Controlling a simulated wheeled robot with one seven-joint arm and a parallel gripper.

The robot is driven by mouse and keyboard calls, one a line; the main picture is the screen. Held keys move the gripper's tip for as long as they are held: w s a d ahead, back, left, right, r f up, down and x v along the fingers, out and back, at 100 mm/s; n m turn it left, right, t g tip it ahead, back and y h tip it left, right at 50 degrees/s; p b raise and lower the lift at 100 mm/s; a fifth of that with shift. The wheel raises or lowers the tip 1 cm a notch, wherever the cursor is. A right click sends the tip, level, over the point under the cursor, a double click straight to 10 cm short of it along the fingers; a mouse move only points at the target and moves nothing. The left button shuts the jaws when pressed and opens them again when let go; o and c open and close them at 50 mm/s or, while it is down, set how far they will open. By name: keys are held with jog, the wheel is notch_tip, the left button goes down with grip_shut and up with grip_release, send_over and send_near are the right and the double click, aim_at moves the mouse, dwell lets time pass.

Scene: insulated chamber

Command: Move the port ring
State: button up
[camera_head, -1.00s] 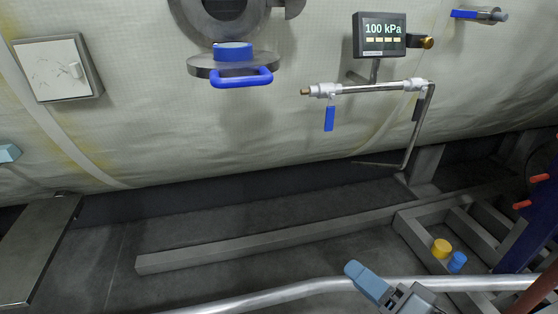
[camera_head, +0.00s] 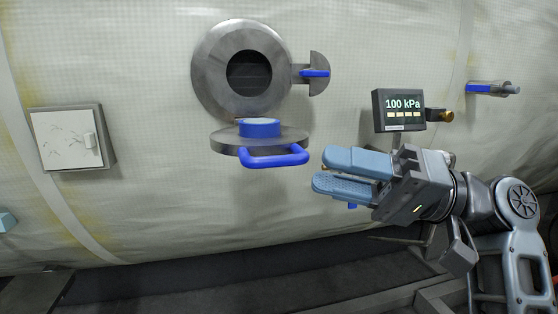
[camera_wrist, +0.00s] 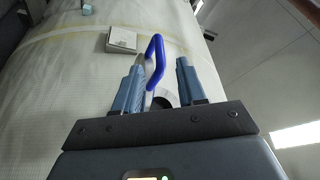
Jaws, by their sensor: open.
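A round grey port (camera_head: 209,78) with a dark opening sits on the pale chamber wall. Below it a round grey lid (camera_head: 228,144) stands out from the wall, swung open. It carries a blue ring-like piece (camera_head: 258,128) on top and a blue loop handle (camera_head: 274,161) in front. My gripper (camera_head: 320,171) is open and empty, just right of the handle, fingers pointing left. In the wrist view the handle (camera_wrist: 154,52) appears between the two fingers of my gripper (camera_wrist: 157,66), beyond them and apart from them. Which part is the port ring, I cannot tell.
A blue-handled latch (camera_head: 315,73) sits right of the port. A pressure display (camera_head: 398,111) reading 100 kPa is close above my gripper. A white panel box (camera_head: 72,138) is at left. The wall between box and lid is clear.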

aim_at(298, 164)
jog(key=p+x, duration=0.1)
jog(key=x, duration=0.6)
grip_shut()
dwell(0.3)
